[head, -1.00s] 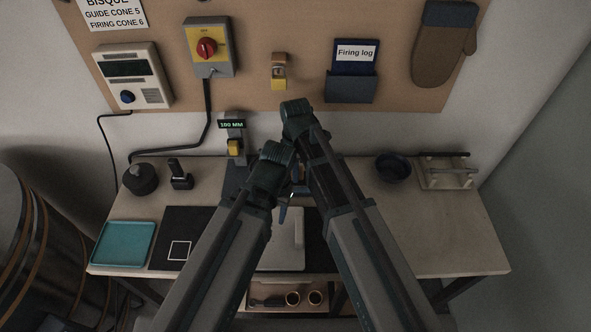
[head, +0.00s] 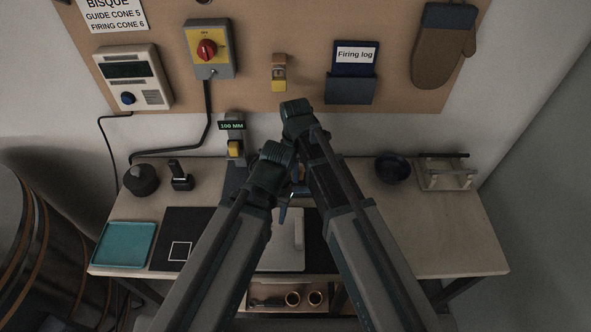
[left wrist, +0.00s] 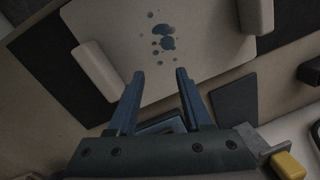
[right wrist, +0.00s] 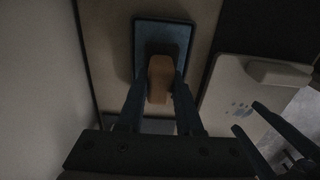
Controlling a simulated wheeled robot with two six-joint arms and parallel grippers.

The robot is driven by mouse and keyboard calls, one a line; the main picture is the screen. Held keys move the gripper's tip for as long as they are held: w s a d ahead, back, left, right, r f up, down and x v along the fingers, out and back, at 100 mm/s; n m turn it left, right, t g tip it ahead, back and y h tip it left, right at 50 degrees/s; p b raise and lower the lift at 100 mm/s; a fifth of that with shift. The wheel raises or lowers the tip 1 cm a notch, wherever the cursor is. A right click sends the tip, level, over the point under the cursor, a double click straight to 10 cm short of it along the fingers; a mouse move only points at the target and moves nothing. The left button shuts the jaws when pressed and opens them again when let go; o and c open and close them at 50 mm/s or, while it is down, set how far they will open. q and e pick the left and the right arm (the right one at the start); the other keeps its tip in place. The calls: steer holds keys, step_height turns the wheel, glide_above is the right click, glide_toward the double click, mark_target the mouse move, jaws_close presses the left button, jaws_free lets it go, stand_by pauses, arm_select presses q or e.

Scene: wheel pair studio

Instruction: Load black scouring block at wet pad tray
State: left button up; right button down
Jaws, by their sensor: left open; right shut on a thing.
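My right gripper (right wrist: 160,76) is shut on a tan, handle-like piece (right wrist: 159,88). My left gripper (left wrist: 160,73) is open and empty, above a pale board (left wrist: 205,50) with blue spots. A teal tray (head: 124,244) lies at the table's left front. A small black block with an upright handle (head: 181,177) stands at the back left. I cannot confirm which thing is the scouring block. My arms hide much of the table's middle.
A black mat with a white square (head: 180,228) lies beside the teal tray. A dark round pot (head: 140,180) and a gauge reading 100 MM (head: 233,126) are at the back. A blue bowl (head: 392,168) and a rack (head: 445,176) stand back right. The right front is clear.

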steer(key=shift+r+p, duration=3)
steer(key=shift+r, duration=0.3)
